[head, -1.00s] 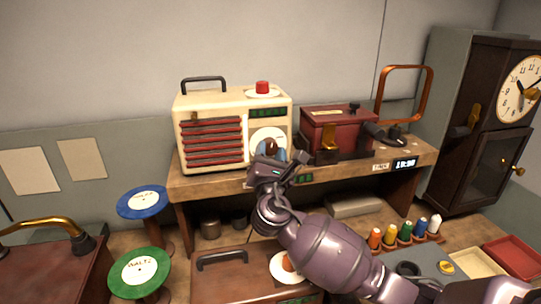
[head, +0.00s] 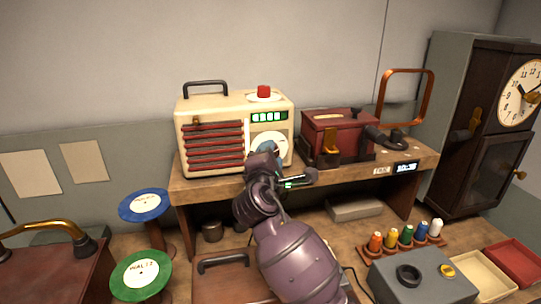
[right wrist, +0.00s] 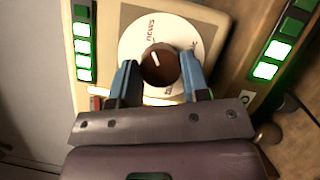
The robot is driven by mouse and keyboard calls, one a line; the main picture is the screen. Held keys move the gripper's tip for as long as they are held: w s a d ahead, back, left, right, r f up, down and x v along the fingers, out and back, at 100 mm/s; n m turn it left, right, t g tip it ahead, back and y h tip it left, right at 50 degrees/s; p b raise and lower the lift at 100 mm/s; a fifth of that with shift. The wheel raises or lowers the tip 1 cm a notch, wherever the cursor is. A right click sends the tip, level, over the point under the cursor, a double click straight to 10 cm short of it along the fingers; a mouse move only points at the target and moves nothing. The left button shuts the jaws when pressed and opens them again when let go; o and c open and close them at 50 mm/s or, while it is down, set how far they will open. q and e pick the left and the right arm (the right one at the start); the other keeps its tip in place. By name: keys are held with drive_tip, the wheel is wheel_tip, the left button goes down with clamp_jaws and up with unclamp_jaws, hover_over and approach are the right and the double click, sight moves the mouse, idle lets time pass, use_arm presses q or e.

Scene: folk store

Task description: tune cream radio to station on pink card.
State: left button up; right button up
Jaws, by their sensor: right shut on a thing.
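The cream radio (head: 211,112) stands at the left of the wooden shelf, with red grille slats and a white dial on its right side. My right gripper (right wrist: 157,62) is shut on the brown dial knob (right wrist: 158,72), one blue finger on each side. The knob's white pointer points up in the right wrist view. I cannot make out a pink card. My left gripper is out of view.
A dark red box (head: 335,135) stands right of the radio on the shelf. A second green strip (right wrist: 277,50) is partly lit. Thread spools (head: 405,232), a grey box (head: 425,275) and trays are at lower right. Blue and green reels (head: 143,203) stand left.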

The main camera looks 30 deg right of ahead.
drive_tip(key=shift+m, duration=0.3)
drive_tip(key=shift+f, duration=0.1)
drive_tip(key=o, duration=0.9)
drive_tip(key=shift+s+a, duration=0.1)
drive_tip(key=shift+g, duration=0.3)
drive_tip(key=b+v, duration=0.2)
drive_tip(key=v, duration=0.8)
drive_tip(key=shift+s+a, duration=0.1)
drive_tip(key=shift+s, duration=0.15)
